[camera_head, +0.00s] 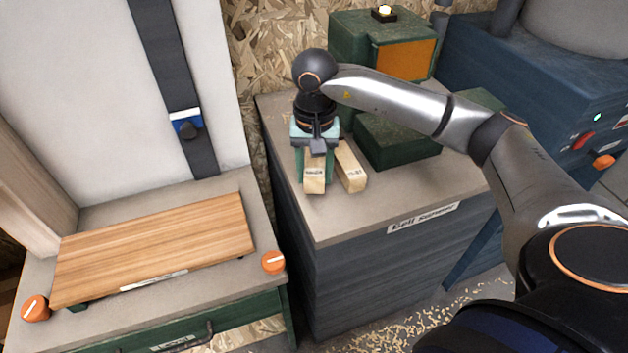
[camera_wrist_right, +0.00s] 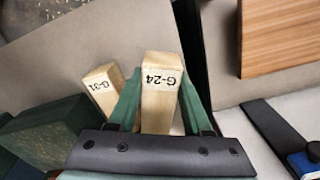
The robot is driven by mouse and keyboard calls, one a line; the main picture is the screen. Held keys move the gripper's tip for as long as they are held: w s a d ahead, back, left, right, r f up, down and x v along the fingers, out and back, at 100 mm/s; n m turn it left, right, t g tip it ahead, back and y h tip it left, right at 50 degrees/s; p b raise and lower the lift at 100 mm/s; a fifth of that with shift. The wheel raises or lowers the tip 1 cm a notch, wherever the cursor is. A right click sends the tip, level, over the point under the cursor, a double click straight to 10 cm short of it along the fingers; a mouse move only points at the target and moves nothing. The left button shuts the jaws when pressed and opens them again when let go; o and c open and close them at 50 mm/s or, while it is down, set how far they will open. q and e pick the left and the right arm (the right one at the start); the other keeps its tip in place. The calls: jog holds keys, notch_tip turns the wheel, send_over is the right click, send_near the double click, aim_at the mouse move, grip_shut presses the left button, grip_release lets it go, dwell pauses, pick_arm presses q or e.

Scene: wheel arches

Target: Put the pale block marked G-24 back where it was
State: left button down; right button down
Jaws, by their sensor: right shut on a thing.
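The pale block marked G-24 (camera_wrist_right: 160,85) is between the green fingers of my right gripper (camera_wrist_right: 158,100) in the right wrist view. In the head view my right gripper (camera_head: 315,172) points down over the grey-topped cabinet, shut on this pale block (camera_head: 314,184). I cannot tell whether the block touches the cabinet top. A second pale block (camera_head: 350,168), marked G-31 in the wrist view (camera_wrist_right: 102,88), lies just right of it in the head view, close beside the gripper. My left gripper is not in view.
The cabinet top (camera_head: 385,200) is clear in front of the blocks. A dark green machine (camera_head: 395,140) stands behind and right of them. A lower bench at left holds a wooden board (camera_head: 155,245) and orange knobs (camera_head: 273,262); a gap separates it from the cabinet.

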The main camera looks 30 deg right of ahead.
jog(key=shift+w+f, duration=0.15)
jog(key=shift+f, duration=1.55)
jog(key=shift+f, duration=0.2)
jog(key=shift+c, duration=1.6)
grip_release()
jog(key=shift+r, duration=0.15)
notch_tip(320, 180, up, 12)
jog(key=shift+r, duration=0.1)
